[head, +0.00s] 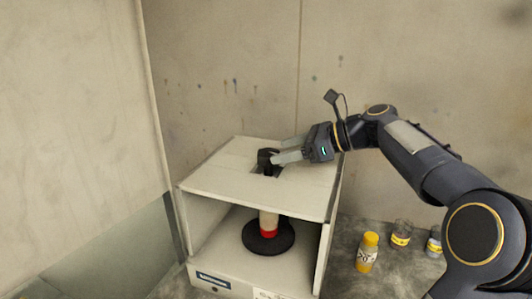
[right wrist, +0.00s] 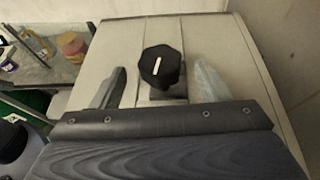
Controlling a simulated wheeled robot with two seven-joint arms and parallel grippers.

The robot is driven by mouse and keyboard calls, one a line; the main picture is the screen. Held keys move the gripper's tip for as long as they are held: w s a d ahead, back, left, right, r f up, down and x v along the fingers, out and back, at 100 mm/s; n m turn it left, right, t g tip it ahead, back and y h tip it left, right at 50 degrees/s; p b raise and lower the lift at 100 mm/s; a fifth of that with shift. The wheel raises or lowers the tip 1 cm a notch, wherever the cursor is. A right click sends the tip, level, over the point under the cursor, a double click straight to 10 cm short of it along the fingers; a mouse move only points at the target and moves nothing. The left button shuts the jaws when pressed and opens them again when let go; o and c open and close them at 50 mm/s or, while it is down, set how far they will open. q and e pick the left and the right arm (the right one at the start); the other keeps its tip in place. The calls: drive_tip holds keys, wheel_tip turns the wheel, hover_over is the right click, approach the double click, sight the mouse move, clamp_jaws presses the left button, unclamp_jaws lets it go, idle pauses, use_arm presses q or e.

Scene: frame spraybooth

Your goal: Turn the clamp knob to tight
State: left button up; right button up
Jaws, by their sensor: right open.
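The clamp knob (right wrist: 160,66) is black and many-sided, with a white line on its top. It stands on top of the pale booth box; in the head view the dark knob (head: 266,157) sits by a slot in the box top. My right gripper (head: 280,157) reaches in from the right. In the right wrist view its two fingers (right wrist: 160,85) are open, one on each side of the knob, with gaps visible between fingers and knob. Whether they touch it lower down cannot be told. My left gripper is not in view.
The spray booth box (head: 230,172) is open at the front. Inside, a red and white piece (head: 268,225) stands on a black round base (head: 267,238). A yellow bottle (head: 367,252) and small jars (head: 401,233) stand on the floor at right. Walls close in behind and left.

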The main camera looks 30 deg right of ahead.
sight(272, 153)
drive_tip(key=x, duration=0.5)
drive_tip(key=shift+c, duration=0.4)
drive_tip(key=c, duration=0.9)
drive_tip(key=shift+s+r+m+h+p, duration=0.1)
drive_tip(key=shift+r+m+h+p, duration=0.1)
drive_tip(key=shift+m+h+p, duration=0.15)
drive_tip(key=shift+f+t, duration=0.1)
drive_tip(key=shift+t, duration=0.2)
drive_tip(key=o, duration=1)
drive_tip(key=shift+b+v, duration=0.3)
drive_tip(key=shift+v, duration=3.6)
